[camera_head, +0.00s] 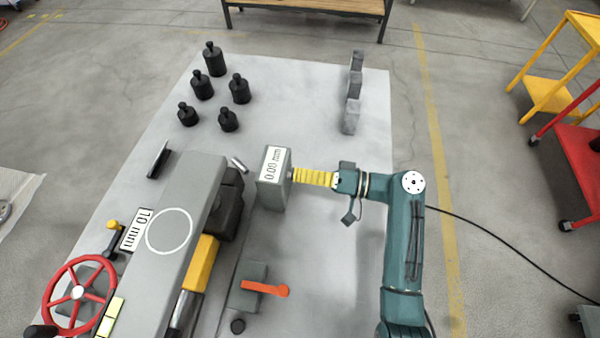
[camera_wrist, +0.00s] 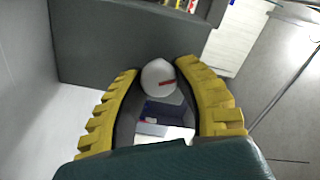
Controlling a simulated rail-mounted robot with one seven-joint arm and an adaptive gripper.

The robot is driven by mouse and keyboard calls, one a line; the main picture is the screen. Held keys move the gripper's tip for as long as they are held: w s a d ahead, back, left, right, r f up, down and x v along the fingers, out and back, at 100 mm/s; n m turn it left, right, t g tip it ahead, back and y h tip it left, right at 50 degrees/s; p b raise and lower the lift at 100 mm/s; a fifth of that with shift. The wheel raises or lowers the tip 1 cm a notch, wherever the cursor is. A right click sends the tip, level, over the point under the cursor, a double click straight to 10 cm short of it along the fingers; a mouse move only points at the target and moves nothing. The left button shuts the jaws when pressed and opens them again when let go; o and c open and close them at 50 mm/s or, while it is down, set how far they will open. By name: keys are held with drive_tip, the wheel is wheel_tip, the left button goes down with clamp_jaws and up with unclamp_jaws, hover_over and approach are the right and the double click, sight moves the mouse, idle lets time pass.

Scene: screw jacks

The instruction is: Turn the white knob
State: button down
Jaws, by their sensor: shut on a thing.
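The white knob (camera_wrist: 157,77) is round with a short red mark and sits on the side face of the grey box, which also shows in the wrist view (camera_wrist: 105,45). In the head view this grey box (camera_head: 271,197) stands upright with a "0.00 mm" label on top (camera_head: 272,163). My gripper (camera_head: 294,174) reaches in from the right with its yellow ribbed fingers against the box's right side. In the wrist view the fingertips (camera_wrist: 159,68) are on both sides of the knob, shut on it. The fingers hide the knob in the head view.
A large grey machine with a red handwheel (camera_head: 78,293) and a "10 mm" label stands at left. An orange lever (camera_head: 265,289) is in front of the box. Several black weights (camera_head: 202,87) and grey blocks (camera_head: 351,117) stand at the table's back. The table between them is clear.

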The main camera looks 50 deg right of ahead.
drive_tip(key=shift+f, duration=0.1)
drive_tip(key=n+b, duration=0.2)
drive_tip(key=b, duration=0.1)
drive_tip(key=shift+f, duration=0.1)
drive_tip(key=shift+n+b, duration=1.05)
drive_tip(key=shift+n, duration=0.15)
drive_tip(key=shift+n+b, duration=0.65)
drive_tip(key=shift+n, duration=0.05)
drive_tip(key=shift+r, duration=0.25)
drive_tip(key=c, duration=0.8)
unclamp_jaws()
drive_tip(key=shift+a, duration=0.1)
drive_tip(key=shift+o, duration=0.2)
